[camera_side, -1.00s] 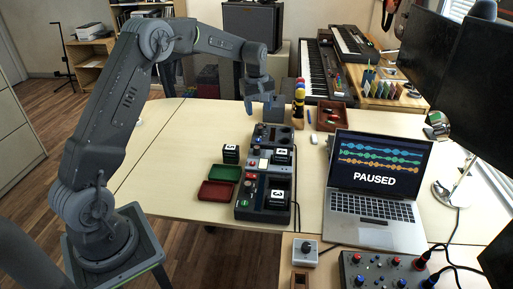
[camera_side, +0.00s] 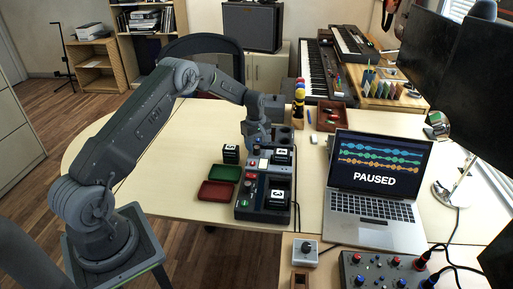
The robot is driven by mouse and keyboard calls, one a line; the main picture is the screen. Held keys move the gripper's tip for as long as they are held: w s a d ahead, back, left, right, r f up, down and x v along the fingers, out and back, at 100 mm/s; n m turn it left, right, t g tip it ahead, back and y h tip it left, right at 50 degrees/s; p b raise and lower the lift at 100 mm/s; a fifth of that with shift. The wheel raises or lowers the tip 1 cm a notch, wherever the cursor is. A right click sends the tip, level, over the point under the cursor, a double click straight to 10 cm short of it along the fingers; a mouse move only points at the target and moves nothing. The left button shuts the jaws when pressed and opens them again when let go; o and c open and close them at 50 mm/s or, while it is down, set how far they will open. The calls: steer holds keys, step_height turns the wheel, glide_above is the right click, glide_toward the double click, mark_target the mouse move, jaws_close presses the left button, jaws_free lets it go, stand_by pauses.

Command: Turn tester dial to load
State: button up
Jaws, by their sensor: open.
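The tester (camera_side: 243,212) is a long dark unit with a lighter panel in its middle, standing on the pale table.
A laptop (camera_side: 377,190) reading PAUSED stands to the right. The table's left part is clear.

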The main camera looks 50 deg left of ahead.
steer(key=shift+f, duration=1.1)
steer(key=c, duration=0.9)
steer(key=shift+c, duration=0.2)
